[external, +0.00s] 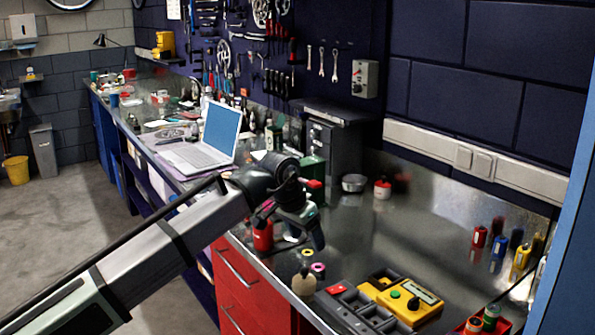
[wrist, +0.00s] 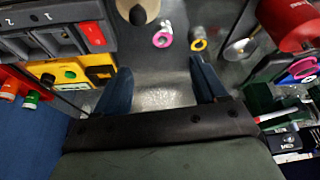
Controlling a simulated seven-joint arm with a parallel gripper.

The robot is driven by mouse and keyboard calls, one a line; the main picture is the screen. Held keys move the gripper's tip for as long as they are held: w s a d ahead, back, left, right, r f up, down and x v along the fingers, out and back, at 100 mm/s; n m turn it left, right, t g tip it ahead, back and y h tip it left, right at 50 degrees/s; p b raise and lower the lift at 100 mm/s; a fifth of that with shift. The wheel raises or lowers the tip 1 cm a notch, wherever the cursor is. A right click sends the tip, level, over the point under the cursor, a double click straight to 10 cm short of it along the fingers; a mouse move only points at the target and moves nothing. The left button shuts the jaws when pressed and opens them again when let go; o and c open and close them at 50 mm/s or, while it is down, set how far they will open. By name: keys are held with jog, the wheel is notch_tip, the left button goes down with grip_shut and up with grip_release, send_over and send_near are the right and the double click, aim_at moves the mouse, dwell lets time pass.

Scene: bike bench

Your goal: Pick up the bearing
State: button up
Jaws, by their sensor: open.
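My gripper (external: 291,225) is open over the front part of the metal bench; nothing shows between its fingers. In the wrist view my gripper (wrist: 160,68) has its two dark blue fingers spread apart. Two small ring-shaped pieces lie beyond the fingertips: a pink-rimmed ring (wrist: 163,37) and a yellow-rimmed ring (wrist: 198,42). In the external view the pink ring (external: 318,269) and the yellow ring (external: 308,254) lie near the bench's front edge, below and to the right of the gripper. I cannot tell which piece, if either, is the bearing.
A beige-topped bottle (external: 303,282) stands beside the rings. A red can (external: 263,236) is partly hidden by my gripper. A yellow box (external: 400,297) and grey numbered bins (wrist: 55,38) stand nearby. A laptop (external: 205,143) is further back. The bench's middle right is clear.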

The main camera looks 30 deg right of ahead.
aim_at(316, 268)
jog(key=shift+w+x, duration=0.15)
jog(key=shift+x, duration=2.6)
jog(key=shift+w+x, duration=0.1)
jog(key=shift+x, duration=2.6)
jog(key=shift+c, duration=0.2)
jog(key=c, duration=1.1)
jog(key=shift+c, duration=0.2)
notch_tip(316, 268, up, 9)
jog(key=w+d+m+g, duration=0.1)
jog(key=w+d+m, duration=0.1)
jog(key=w, duration=0.6)
jog(key=w+d+f+m, duration=0.1)
jog(key=w+d+m, duration=0.1)
jog(key=w, duration=0.7)
jog(key=shift+m+g, duration=0.3)
jog(key=shift+g, duration=0.1)
